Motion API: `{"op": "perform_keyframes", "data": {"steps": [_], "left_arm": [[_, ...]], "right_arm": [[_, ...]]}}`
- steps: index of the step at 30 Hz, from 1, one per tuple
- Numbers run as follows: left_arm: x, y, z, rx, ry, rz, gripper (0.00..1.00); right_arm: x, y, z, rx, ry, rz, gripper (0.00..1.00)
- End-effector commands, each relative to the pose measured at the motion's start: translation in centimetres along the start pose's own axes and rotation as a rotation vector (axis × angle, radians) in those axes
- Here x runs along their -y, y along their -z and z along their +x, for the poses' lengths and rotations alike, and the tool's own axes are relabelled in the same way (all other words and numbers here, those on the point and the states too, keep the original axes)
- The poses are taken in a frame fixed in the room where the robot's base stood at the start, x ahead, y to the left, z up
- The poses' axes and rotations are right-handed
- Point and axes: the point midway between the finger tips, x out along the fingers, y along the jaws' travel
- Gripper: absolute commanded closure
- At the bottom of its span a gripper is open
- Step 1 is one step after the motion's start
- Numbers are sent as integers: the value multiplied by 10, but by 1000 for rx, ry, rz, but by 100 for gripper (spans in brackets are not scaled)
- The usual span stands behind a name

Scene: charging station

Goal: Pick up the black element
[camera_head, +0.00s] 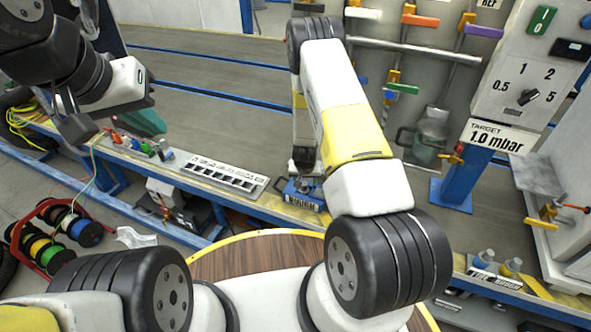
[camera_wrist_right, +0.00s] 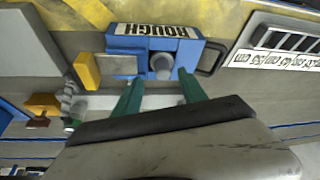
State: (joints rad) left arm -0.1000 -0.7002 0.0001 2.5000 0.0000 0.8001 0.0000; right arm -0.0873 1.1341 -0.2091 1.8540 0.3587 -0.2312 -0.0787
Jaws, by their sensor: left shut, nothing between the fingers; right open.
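A blue box labelled ROUGH (camera_head: 303,199) sits on the workbench; the right wrist view shows it too (camera_wrist_right: 185,50). It has a grey round knob (camera_wrist_right: 161,66) and a dark loop-shaped handle (camera_wrist_right: 212,58) at its right side. I cannot tell which dark part is the black element. My right gripper (camera_wrist_right: 160,88) is open and empty, its two green fingers pointing at the box, the knob lying between their directions. In the head view the right gripper (camera_head: 303,160) is above the box, its fingers partly hidden. My left gripper (camera_head: 74,122) is shut and empty at the left.
A white slotted tray (camera_head: 262,184) lies left of the box on the bench. Small coloured parts (camera_head: 140,145) stand farther left. A yellow block (camera_wrist_right: 87,70) is beside the box in the wrist view. Cable spools (camera_head: 60,235) are on the floor; a control panel (camera_head: 525,85) stands right.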

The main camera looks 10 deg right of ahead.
Motion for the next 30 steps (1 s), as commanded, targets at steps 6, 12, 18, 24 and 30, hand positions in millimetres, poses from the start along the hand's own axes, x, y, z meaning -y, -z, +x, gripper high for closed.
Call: {"op": "perform_keyframes", "data": {"steps": [6,12,18,24,30], "left_arm": [[0,0,0,0,0,0,100],[0,0,0,0,0,0,100],[0,0,0,0,0,0,100],[0,0,0,0,0,0,100],[0,0,0,0,0,0,100]], "right_arm": [[5,5,30,2,1,-1,50],[5,6,53,1,1,-1,50],[6,6,54,1,1,-1,50],[6,6,54,1,2,-1,78],[6,6,54,1,2,-1,100]]}}
